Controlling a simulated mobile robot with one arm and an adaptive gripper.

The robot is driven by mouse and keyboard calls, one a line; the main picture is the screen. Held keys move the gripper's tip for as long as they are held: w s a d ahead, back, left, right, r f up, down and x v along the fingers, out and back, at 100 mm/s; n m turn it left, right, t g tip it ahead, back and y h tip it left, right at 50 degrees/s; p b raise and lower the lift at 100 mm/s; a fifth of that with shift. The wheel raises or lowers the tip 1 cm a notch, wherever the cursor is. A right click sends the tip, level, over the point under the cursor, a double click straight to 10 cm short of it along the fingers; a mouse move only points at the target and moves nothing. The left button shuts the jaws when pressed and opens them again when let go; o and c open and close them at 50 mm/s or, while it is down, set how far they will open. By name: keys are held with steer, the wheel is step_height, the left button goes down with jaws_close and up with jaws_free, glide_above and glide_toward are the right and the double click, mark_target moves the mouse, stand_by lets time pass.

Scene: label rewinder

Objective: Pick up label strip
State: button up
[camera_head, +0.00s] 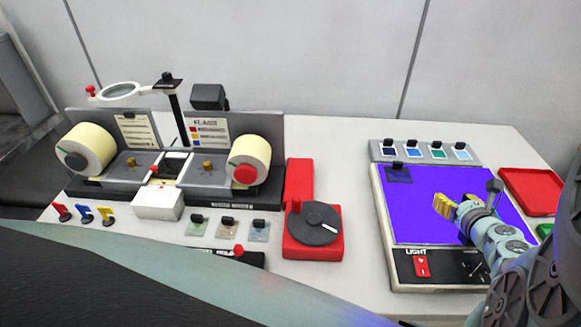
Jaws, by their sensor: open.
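I cannot tell for sure which piece is the label strip. A small dark strip (398,173) with a black grip lies at the top left of the lit blue-violet panel (440,230). Small translucent pieces with dark grips (228,229) lie in a row on the table in front of the rewinder. My gripper (444,205), with yellow fingertips, is over the panel, to the right of and nearer than the dark strip. It is open, and nothing shows between its fingers.
The label rewinder (170,197) with two cream rolls and a magnifier stands at left. A red base with a grey dial (314,224) sits mid-table. A grey rack of coloured swatches (426,143) is behind the panel. A red tray (532,188) lies right.

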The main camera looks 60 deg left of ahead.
jaws_close()
stand_by(0.3)
stand_by(0.5)
